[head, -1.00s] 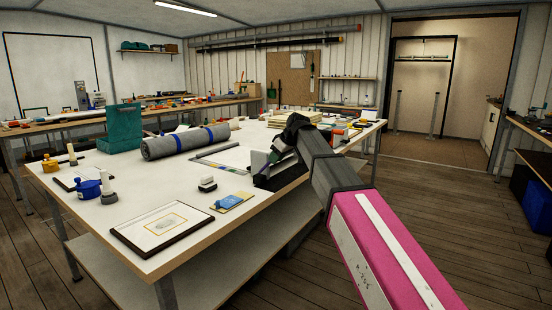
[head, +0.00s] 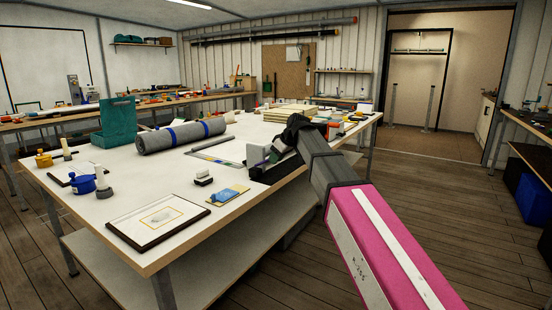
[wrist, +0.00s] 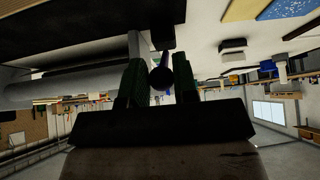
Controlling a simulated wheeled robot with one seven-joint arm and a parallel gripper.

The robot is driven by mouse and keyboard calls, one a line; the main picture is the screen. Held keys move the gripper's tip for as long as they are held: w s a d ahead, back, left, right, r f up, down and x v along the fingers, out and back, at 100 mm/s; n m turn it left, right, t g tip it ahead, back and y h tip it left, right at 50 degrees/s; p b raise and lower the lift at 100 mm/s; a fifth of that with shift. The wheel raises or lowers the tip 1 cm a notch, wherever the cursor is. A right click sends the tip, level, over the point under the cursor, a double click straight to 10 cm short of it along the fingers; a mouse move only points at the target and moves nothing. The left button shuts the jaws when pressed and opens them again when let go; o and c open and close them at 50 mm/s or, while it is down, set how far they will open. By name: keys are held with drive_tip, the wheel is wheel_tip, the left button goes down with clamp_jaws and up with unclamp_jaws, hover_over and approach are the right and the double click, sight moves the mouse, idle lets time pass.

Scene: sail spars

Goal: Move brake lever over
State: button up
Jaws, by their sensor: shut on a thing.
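My gripper (wrist: 160,76) is shut on a dark, rounded knob (wrist: 160,79), which sits between its two dark green fingers in the wrist view. The knob seems to be part of the brake lever, but its lower end and pivot cannot be made out. In the head view my gripper (head: 280,151) is at the right-hand edge of the white table, beside a small pale grey block (head: 255,153) and a dark low base (head: 270,173). My wrist and the fingers hide much of this spot, so the lever's angle cannot be told.
The white table (head: 150,190) carries a grey roll with blue bands (head: 180,137), a framed picture (head: 158,221), a yellow and blue pad (head: 228,195), a small black-and-white block (head: 203,177) and a teal box (head: 117,122). Open wooden floor (head: 430,210) lies to the right.

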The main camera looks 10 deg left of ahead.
drive_tip(key=shift+s+d+f, duration=0.15)
drive_tip(key=shift+d+f, duration=0.15)
drive_tip(key=shift+f, duration=0.4)
drive_tip(key=shift+s+d+f, duration=0.15)
drive_tip(key=shift+d+f, duration=0.15)
drive_tip(key=shift+f, duration=0.4)
drive_tip(key=o, duration=0.8)
drive_tip(key=shift+r, duration=0.1)
